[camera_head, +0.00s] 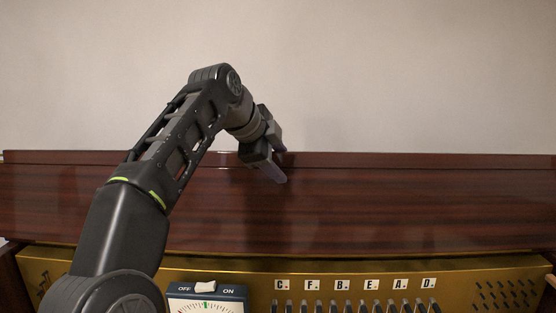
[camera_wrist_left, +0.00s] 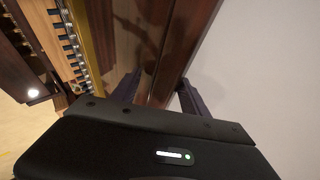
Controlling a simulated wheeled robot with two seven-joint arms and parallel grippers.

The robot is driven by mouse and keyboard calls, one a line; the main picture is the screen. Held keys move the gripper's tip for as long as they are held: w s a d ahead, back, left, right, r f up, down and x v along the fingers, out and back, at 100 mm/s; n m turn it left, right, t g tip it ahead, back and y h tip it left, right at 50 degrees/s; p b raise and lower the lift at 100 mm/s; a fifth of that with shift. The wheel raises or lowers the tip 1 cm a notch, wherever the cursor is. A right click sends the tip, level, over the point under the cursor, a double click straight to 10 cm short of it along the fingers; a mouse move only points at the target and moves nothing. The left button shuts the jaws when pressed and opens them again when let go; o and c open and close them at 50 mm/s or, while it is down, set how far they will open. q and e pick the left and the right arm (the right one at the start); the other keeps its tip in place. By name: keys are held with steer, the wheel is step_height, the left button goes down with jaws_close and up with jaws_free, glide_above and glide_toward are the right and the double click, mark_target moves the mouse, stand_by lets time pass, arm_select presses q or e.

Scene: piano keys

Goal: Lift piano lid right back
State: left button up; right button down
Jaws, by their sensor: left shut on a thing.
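The piano lid (camera_head: 400,205) is a wide reddish-brown wooden panel across the head view, above the gold key panel. My left gripper (camera_head: 280,172) reaches over the lid's far part and is shut on its edge. In the left wrist view the lid (camera_wrist_left: 170,50) runs between the two dark fingers of the left gripper (camera_wrist_left: 158,98), one finger on each side. The fingertips are partly hidden in the head view. My right gripper is in neither view.
Below the lid is a gold panel (camera_head: 380,270) with letter tiles and a row of key parts. A meter box (camera_head: 207,293) with an OFF/ON switch stands at the front. A plain pale wall (camera_head: 400,70) rises behind the piano.

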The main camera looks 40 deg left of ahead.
arm_select(q)
steer(key=shift+f, duration=0.15)
steer(key=v, duration=0.4)
steer(key=shift+s+r, duration=0.15)
steer(key=shift+r, duration=0.15)
steer(key=s+d, duration=0.1)
steer(key=s, duration=1.1)
steer(key=shift+s+d, duration=0.2)
steer(key=shift+r, duration=0.15)
steer(key=shift+c, duration=0.4)
